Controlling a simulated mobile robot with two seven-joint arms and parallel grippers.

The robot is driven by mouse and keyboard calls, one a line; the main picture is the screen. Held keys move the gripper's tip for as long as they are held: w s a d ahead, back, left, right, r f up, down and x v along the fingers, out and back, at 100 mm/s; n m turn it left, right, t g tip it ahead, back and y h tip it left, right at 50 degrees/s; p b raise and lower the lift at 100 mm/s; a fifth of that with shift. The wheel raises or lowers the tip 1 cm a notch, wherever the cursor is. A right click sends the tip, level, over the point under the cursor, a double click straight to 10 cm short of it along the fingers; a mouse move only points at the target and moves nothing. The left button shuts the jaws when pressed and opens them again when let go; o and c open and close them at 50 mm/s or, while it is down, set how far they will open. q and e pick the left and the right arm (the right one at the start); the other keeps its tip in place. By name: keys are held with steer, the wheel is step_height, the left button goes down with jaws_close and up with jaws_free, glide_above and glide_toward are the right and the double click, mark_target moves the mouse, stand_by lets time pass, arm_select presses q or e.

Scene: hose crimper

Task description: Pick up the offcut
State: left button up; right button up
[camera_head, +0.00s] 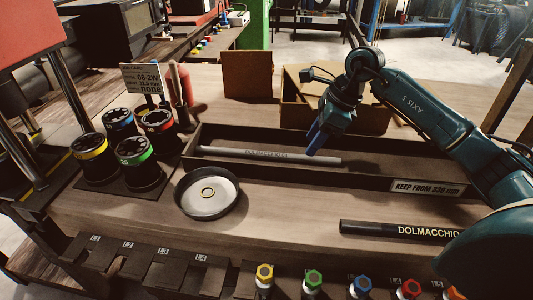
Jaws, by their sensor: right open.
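Two hose pieces show, and I cannot tell for sure which is the offcut. A grey hose piece (265,154) with dark printing lies lengthwise in the long dark tray (425,185), whose label reads "KEEP FROM 330 mm". A black hose piece (375,228) with pale "DOLMACCHIO" lettering lies on the bench at front right, its right end hidden behind my arm. My right gripper (314,148) is open and empty, pointing down over the tray near the right half of the grey hose. Contact with the hose does not show. My left gripper is out of view.
A round pan (183,197) with a small ring stands left of centre. Several colour-banded dies (137,160) and a sign (146,78) stand at left. A cardboard box (297,105) stands behind the tray. Coloured fittings (313,280) line the front edge.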

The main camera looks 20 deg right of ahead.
mark_target(304, 156)
steer(key=shift+s+p+x, duration=0.2)
steer(key=shift+p+x, duration=0.1)
steer(key=shift+x, duration=1.6)
steer(key=shift+c, duration=0.4)
jaws_close()
